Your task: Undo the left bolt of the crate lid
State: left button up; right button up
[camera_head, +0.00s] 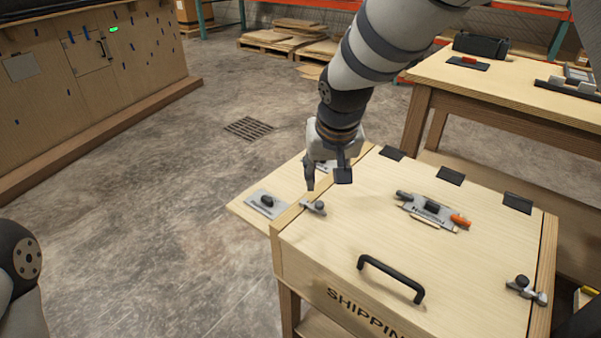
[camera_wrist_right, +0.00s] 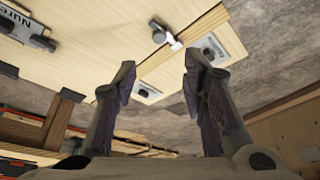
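The crate lid (camera_head: 335,240) is pale wood with a black handle (camera_head: 390,277) near its front. The left bolt (camera_head: 315,207), grey metal with a knob, sits at the lid's left edge; whether it is engaged is too small to tell. It also shows in the right wrist view (camera_wrist_right: 164,36), beyond the fingertips. My right gripper (camera_head: 327,181) is open and empty, above and just behind the left bolt, apart from it. In the wrist view its two fingers (camera_wrist_right: 158,72) are spread with nothing between. The right bolt (camera_head: 525,289) is at the lid's right edge. My left gripper is out of view.
A labelled plate with a dark knob (camera_head: 267,203) lies on the side board left of the lid; another is partly behind my right gripper. A wooden table (camera_head: 500,82) stands behind.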

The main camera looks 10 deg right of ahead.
aim_at(320, 203)
jog(key=x, duration=0.3)
jog(key=b+x, duration=0.1)
jog(key=x, duration=0.3)
jog(key=b+x, duration=0.1)
jog(key=x, duration=0.2)
jog(key=shift+s+f, duration=0.2)
jog(key=shift+f, duration=0.2)
jog(key=shift+w+f, duration=0.2)
jog(key=shift+f, duration=0.05)
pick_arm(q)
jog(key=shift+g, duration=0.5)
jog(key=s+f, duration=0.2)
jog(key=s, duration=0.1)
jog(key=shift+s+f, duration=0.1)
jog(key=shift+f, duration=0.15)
pick_arm(e)
grip_shut()
jog(key=shift+r, duration=0.1)
